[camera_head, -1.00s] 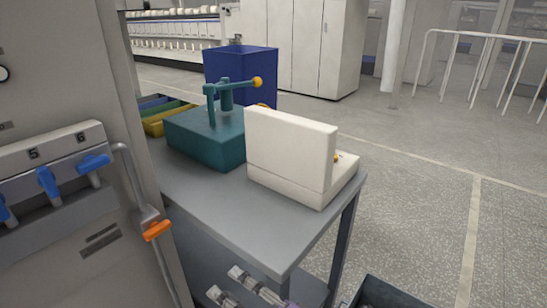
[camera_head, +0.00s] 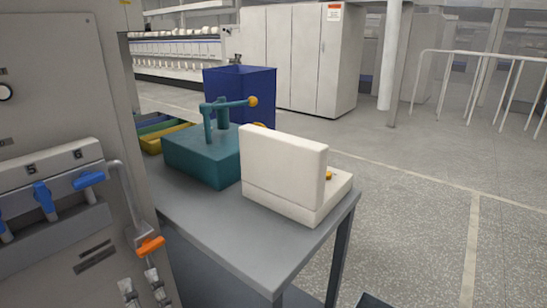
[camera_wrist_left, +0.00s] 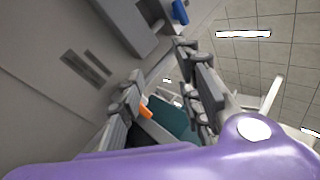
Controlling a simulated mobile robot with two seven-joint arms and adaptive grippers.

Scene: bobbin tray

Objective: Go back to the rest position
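My left gripper (camera_head: 144,287) is at the bottom left of the head view, in front of the grey machine panel and just below the orange handle (camera_head: 150,246). Its two fingers point up and stand apart. The left wrist view also shows its fingers (camera_wrist_left: 160,66) apart with nothing held between them; its purple body fills the bottom of that view. The orange handle (camera_wrist_left: 146,112) shows there beyond the left finger, and I cannot tell whether they touch. My right gripper is in neither view.
The grey table (camera_head: 222,232) carries a teal press (camera_head: 198,158), a white device (camera_head: 282,170) and coloured trays (camera_head: 165,138). A blue bin (camera_head: 240,90) stands behind. The machine panel (camera_head: 60,90) with blue levers closes the left side.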

